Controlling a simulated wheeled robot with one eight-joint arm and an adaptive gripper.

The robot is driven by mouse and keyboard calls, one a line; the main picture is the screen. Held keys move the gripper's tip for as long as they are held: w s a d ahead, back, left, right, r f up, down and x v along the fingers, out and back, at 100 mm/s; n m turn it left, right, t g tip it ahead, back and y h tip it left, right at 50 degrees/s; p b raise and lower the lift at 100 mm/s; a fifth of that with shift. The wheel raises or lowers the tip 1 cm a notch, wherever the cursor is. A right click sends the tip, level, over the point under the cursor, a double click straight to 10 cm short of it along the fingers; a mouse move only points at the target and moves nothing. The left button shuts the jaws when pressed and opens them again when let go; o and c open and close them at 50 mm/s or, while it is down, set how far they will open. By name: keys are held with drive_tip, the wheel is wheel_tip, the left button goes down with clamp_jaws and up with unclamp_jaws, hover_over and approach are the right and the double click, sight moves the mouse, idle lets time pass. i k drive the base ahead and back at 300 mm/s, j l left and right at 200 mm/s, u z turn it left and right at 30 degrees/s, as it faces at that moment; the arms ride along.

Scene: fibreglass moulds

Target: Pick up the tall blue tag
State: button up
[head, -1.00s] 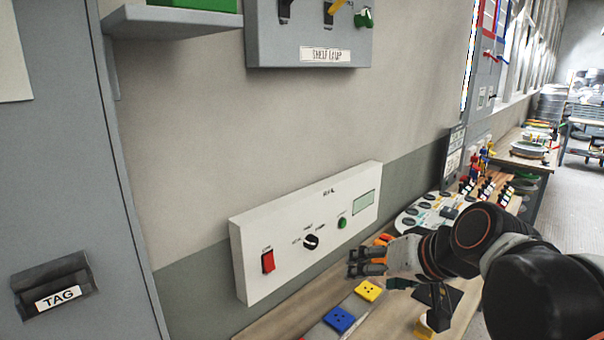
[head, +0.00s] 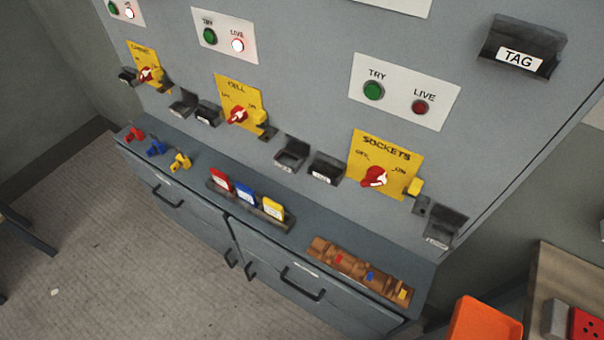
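A blue tag (head: 245,195) stands upright in a dark rack (head: 274,222) on the cabinet's ledge in the head view. It is between a red tag (head: 221,180) on its left and a yellow tag (head: 273,208) on its right. Its lower part is hidden by the rack. My gripper is out of the head view now, so its state does not show.
Red, blue and yellow padlock-like pieces (head: 156,148) sit on the ledge (head: 312,230) at left. A brown tray (head: 330,247) with small coloured pieces lies at right. Yellow switch plates (head: 399,150) and dark holders (head: 291,153) project above. An orange object (head: 484,322) is at lower right.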

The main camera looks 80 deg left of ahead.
sight(244, 193)
drive_tip(key=u, duration=3.05)
drive_tip(key=j+z, duration=0.4)
drive_tip(key=k+j+z, duration=0.1)
drive_tip(key=j+z, duration=0.15)
drive_tip(key=z, duration=0.2)
drive_tip(key=k+j+z, duration=0.1)
drive_tip(key=j+z, duration=0.3)
drive_tip(key=k+j+z, duration=0.1)
drive_tip(key=k+j, duration=0.2)
drive_tip(key=j, duration=0.2)
drive_tip(key=k+j+z, duration=0.1)
drive_tip(key=k+j, duration=0.2)
drive_tip(key=j, duration=0.15)
drive_tip(key=k+j, duration=0.3)
drive_tip(key=j, duration=0.2)
drive_tip(key=z, duration=0.05)
